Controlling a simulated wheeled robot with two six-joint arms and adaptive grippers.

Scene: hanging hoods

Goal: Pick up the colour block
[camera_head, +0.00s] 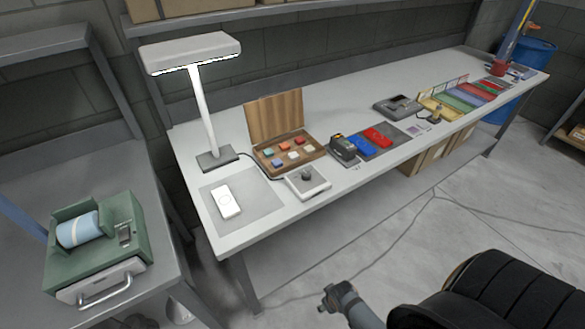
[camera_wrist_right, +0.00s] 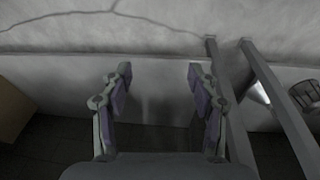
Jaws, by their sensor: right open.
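A wooden box (camera_head: 316,166) with its lid (camera_head: 273,116) open stands on the long table. It holds several small blocks, among them a teal block (camera_head: 284,146), an orange block (camera_head: 268,152) and a blue block (camera_head: 277,163); I cannot tell which one is meant. My right gripper (camera_wrist_right: 160,82) is open in the right wrist view, with nothing between its fingers. In the head view, a grey arm end (camera_head: 338,299), seemingly that of my right arm, is low in front of the table, well apart from the box. My left gripper is not in view.
A lamp (camera_head: 203,100) stands left of the box. A grey device with a knob (camera_head: 307,182) is in front of it, and a black device (camera_head: 344,148) is to its right. A black ribbed chair-like object (camera_head: 500,295) is at lower right. Open floor lies before the table.

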